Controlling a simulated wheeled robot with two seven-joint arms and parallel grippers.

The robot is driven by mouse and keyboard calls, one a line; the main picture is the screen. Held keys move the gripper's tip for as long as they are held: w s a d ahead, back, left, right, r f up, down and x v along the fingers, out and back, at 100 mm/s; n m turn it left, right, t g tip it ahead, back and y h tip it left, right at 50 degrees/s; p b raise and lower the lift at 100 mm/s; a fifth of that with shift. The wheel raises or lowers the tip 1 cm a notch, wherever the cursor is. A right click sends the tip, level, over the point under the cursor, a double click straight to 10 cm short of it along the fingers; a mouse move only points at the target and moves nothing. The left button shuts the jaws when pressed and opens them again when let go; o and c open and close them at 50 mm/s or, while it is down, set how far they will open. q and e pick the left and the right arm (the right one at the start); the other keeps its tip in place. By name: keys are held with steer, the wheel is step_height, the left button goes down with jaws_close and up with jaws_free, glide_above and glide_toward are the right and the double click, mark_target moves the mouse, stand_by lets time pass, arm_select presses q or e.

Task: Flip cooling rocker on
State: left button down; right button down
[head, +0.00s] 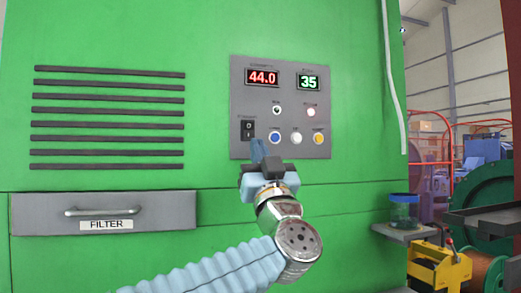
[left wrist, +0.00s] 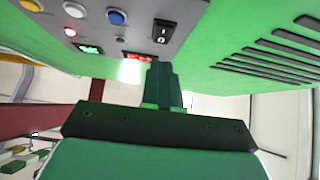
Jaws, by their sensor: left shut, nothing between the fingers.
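The cooling rocker (head: 247,129) is a small black switch at the lower left of the grey control panel (head: 290,88). The rocker also shows in the left wrist view (left wrist: 163,31), with white marks on its face; I cannot tell which side is pressed. My left gripper (head: 258,147) is shut and empty, its fingertips pointing up, just below and slightly right of the rocker in the head view. In the left wrist view the closed fingers (left wrist: 161,68) end short of the rocker, with a gap visible. My right gripper is in neither view.
The panel has a red display (head: 262,77), a green display (head: 308,82) and blue (head: 274,137), white (head: 296,138) and yellow (head: 318,138) buttons near the rocker. A FILTER drawer (head: 150,212) sticks out at lower left. A shelf with a jar (head: 403,210) is at right.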

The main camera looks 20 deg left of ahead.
arm_select(q)
steer(key=s+d+f+b, duration=0.2)
steer(key=s+f, duration=0.2)
steer(key=f, duration=0.3)
steer(key=shift+d+f+b, duration=0.2)
steer(key=shift+b, duration=0.1)
